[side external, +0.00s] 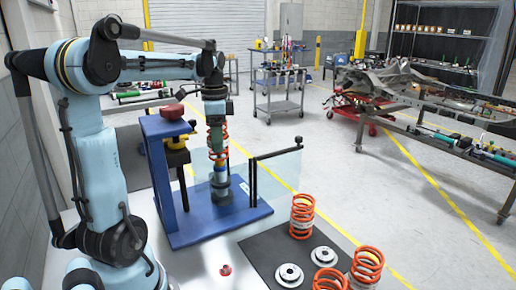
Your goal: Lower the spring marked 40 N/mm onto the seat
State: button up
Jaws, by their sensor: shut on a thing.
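My gripper (215,110) hangs over the blue fixture (190,232) and is shut on an orange coil spring (218,155). The spring looks upright. A green part shows within its upper coils, and the fingertips are too small to make out. No marking on the spring can be read from here. Below it stands a dark and greenish cylindrical seat (220,183) on the fixture's blue base. The spring's lower end is close above the seat or touching it; I cannot tell which.
A clear panel with black posts (254,182) stands beside the fixture. A blue column with a red top (172,112) is left of the spring. Orange springs (302,216) and metal discs (289,275) sit on a dark mat (262,250). A small red object (225,269) lies in front.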

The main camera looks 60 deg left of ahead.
aim_at(217, 166)
jog(key=shift+f, duration=1.1)
jog(key=shift+f, duration=2.3)
jog(key=shift+c, duration=1.4)
jog(key=shift+s, duration=0.1)
jog(key=shift+s+d, duration=0.1)
jog(key=shift+d, duration=0.05)
jog(key=shift+s+t+h, duration=0.15)
jog(key=shift+t+h, duration=0.15)
grip_shut()
